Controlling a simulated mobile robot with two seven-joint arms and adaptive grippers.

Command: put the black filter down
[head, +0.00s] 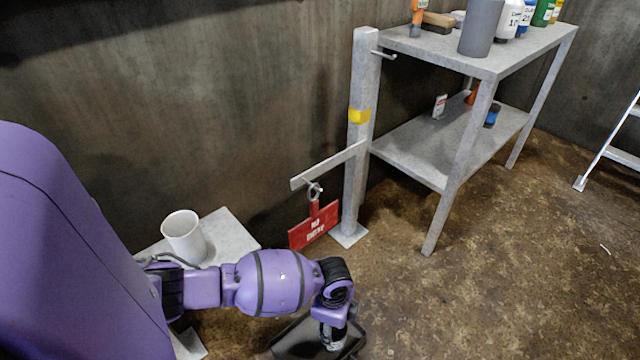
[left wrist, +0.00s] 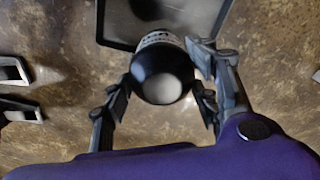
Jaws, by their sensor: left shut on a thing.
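The black filter (left wrist: 160,72) is a dark cylinder with a pale round patch on its near end and a lettered band. My left gripper (left wrist: 162,98) is shut on it, one finger on each side, in the left wrist view. In the head view my left gripper (head: 334,335) is low at the bottom middle, with the filter mostly hidden by the wrist. A dark shallow tray (head: 290,347) lies under and beside it, and it also shows beyond the filter in the left wrist view (left wrist: 120,30). I cannot tell whether the filter touches the tray. My right gripper is not in view.
A white cup (head: 184,236) stands on a grey surface (head: 232,238) at left. A red sign (head: 314,224) hangs from a post's arm. A grey shelf (head: 420,150) with bottles and tools stands at the back right. A ladder (head: 610,150) is at the far right. The brown floor (head: 500,280) is open at right.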

